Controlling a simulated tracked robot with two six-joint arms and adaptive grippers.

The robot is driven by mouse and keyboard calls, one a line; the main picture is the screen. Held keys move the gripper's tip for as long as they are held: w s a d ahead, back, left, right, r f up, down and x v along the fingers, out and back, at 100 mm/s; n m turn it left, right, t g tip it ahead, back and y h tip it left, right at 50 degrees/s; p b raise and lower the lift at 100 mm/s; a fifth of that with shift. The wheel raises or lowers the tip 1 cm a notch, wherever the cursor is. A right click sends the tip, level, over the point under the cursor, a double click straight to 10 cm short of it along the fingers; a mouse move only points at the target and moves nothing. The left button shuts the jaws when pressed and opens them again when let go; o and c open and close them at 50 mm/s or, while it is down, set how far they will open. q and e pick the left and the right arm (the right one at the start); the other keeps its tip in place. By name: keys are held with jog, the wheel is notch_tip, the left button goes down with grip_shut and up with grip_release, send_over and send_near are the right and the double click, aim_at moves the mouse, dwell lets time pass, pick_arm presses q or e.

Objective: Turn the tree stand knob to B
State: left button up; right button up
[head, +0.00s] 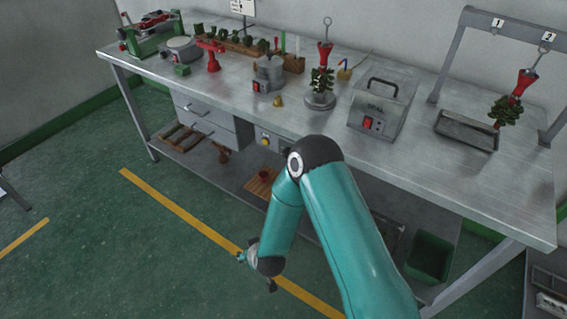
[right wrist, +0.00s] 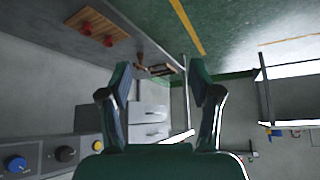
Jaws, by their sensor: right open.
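The tree stand (head: 319,100) is a round grey base on the bench holding an upright wax tree with a red top. A panel (right wrist: 55,155) under the bench's front edge carries a blue knob (right wrist: 15,164), a black knob (right wrist: 65,154) and a yellow button (right wrist: 97,145); in the head view the yellow button (head: 264,142) shows, partly beside my arm. I cannot tell which knob belongs to the stand, and no B mark is readable. My right gripper (right wrist: 160,82) is open and empty, low in front of the bench, apart from the panel. My left gripper is out of view.
On the bench (head: 225,105) stand a lidded pot (head: 268,75), a grey box with a red switch (head: 382,105), a tray (head: 466,131) and a hanging tree (head: 505,108). Drawers (head: 207,118) and a lower shelf lie below. The green floor ahead is clear.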

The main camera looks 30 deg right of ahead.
jog(key=w+d+r+t+h+b, duration=0.25)
jog(key=w+d+h, duration=0.3)
jog(key=w, duration=0.45)
jog(key=d+r+h+b, duration=0.2)
jog(key=d+r+h, duration=0.2)
jog(key=r+h, duration=0.55)
pick_arm(q)
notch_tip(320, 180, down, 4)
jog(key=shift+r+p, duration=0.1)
jog(key=shift+p, duration=0.7)
pick_arm(e)
jog(key=w+d, duration=0.3)
jog(key=d, duration=0.4)
jog(key=w+d+g, duration=0.1)
jog(key=w+d, duration=0.3)
jog(key=d, duration=0.3)
jog(key=shift+w+d+f, duration=0.15)
jog(key=shift+w+f, duration=0.05)
